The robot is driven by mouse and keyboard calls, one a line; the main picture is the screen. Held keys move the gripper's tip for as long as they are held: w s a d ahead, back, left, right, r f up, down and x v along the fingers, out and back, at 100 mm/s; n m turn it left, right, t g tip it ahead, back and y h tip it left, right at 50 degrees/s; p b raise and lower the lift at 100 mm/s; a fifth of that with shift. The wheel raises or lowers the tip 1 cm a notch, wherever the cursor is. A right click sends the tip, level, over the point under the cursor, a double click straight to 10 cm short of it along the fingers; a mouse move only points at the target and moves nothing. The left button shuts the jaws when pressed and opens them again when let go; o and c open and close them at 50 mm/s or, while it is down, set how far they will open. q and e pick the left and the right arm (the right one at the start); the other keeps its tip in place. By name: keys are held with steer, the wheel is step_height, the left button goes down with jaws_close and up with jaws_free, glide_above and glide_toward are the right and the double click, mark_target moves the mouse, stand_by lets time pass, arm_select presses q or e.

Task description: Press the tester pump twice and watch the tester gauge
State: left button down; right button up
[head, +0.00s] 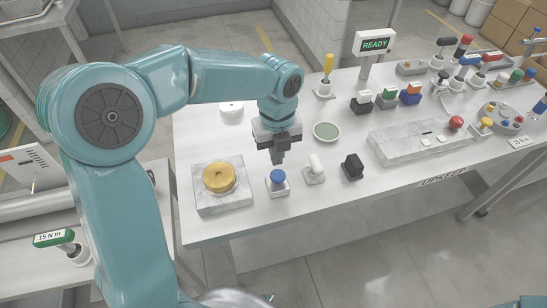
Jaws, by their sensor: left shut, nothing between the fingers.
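My left gripper (277,157) points down over the white table, its dark fingers closed together and empty. Just below it in the picture is a blue-topped button (278,177) on a pale base; whether they touch is unclear. I cannot tell for certain which part is the tester pump. A gold round cap (219,178) sits on a grey marbled block (222,205) to the left of the gripper. No gauge dial with a readable needle can be made out. My right gripper is not in view.
A green shallow dish (326,131) lies behind. A sign (375,45) reads READY. Several coloured levers and buttons crowd the right side. The table's front strip is clear.

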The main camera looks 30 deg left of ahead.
mark_target(279, 173)
arm_select(q)
step_height(279, 173, up, 8)
steer(key=shift+d, duration=0.35)
steer(key=shift+w+a, duration=0.1)
steer(key=shift+a, duration=0.05)
stand_by(0.5)
